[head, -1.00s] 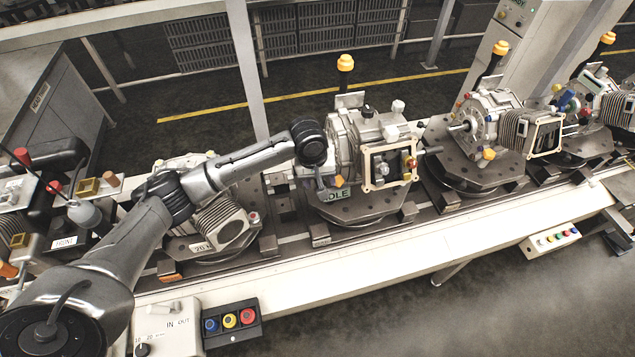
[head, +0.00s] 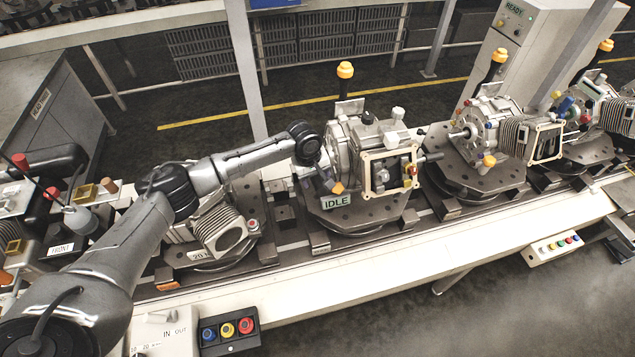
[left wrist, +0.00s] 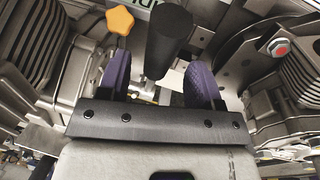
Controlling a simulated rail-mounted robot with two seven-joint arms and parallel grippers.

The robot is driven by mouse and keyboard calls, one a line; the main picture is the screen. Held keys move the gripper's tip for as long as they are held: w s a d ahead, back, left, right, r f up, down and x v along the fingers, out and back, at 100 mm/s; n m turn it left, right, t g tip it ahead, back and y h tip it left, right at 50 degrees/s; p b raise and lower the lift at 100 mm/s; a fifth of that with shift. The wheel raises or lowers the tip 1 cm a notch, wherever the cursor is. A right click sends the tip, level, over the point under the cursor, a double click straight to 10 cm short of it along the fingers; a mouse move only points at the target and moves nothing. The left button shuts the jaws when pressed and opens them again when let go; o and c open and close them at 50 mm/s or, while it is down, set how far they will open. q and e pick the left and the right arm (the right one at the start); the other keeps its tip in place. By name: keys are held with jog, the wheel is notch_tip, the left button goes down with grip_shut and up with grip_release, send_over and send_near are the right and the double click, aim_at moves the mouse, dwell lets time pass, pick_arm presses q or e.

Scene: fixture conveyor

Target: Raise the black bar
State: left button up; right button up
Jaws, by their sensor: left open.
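The black bar (left wrist: 170,42) is a thick, plain black cylinder in the left wrist view. It stands out between and just beyond the purple fingers of my left gripper (left wrist: 158,82), with a visible gap on either side. The gripper is open and holds nothing. In the head view my left gripper (head: 327,180) is at the left side of the middle fixture (head: 365,211), by its green IDLE label (head: 336,200). The bar cannot be made out there, apparently hidden by my wrist. My right gripper is not in view.
A yellow star knob (left wrist: 120,20) sits close left of the bar in the left wrist view. Ribbed metal housings flank both sides; a red button (left wrist: 281,50) is at right. In the head view, a finned part (head: 222,228) stands on the fixture at left.

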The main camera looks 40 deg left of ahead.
pick_arm(q)
jog(key=shift+w+d+f, duration=0.1)
jog(key=shift+w+f, duration=0.05)
jog(key=shift+f, duration=0.75)
jog(key=shift+w+d+f, duration=0.1)
jog(key=shift+f, duration=0.8)
grip_shut()
